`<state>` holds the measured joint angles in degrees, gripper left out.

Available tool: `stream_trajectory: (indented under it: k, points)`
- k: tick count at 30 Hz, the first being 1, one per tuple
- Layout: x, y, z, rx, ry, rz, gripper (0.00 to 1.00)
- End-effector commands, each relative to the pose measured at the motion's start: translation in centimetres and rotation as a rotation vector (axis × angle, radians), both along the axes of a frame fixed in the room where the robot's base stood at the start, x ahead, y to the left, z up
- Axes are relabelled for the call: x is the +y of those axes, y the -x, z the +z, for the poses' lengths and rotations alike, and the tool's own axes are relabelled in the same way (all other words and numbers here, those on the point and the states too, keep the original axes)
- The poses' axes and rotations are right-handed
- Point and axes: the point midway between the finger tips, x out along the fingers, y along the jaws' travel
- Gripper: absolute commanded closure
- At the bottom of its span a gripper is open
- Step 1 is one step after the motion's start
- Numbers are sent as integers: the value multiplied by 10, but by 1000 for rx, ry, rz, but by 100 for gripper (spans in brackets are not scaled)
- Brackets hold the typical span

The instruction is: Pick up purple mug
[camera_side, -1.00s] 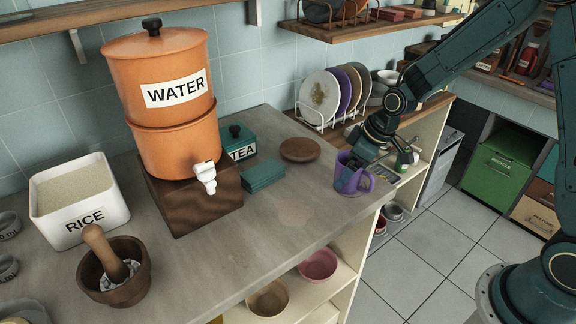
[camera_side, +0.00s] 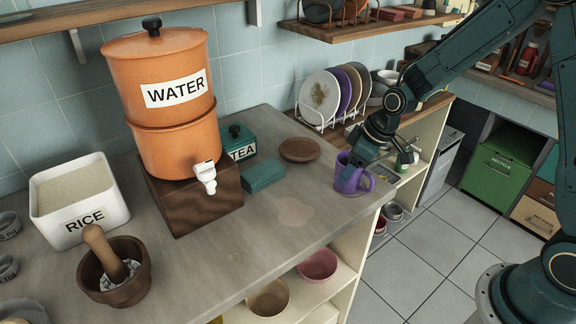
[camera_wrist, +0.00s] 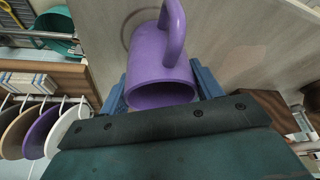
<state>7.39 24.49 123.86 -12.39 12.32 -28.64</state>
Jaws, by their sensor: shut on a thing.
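The purple mug (camera_side: 349,181) stands at the right end of the grey counter, close to its edge, with its handle on the right in the side view. My gripper (camera_side: 352,170) is at the mug from above and behind. In the wrist view the mug (camera_wrist: 163,62) lies between the two blue fingers of my gripper (camera_wrist: 160,88), its open rim facing me and its handle at the top. The fingers are shut on the mug's sides. I cannot tell whether the mug's base is clear of the counter.
An orange water dispenser (camera_side: 165,95) stands on a wooden block. A plate rack (camera_side: 335,120) stands behind. The counter's front middle is clear.

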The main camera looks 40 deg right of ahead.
Motion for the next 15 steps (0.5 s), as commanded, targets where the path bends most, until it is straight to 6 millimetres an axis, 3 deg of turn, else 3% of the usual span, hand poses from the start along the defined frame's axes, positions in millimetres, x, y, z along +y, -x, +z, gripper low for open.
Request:
stream_trajectory:
  k: [15]
  points:
    - [0, -1, 12, -4, -1, 1, 70]
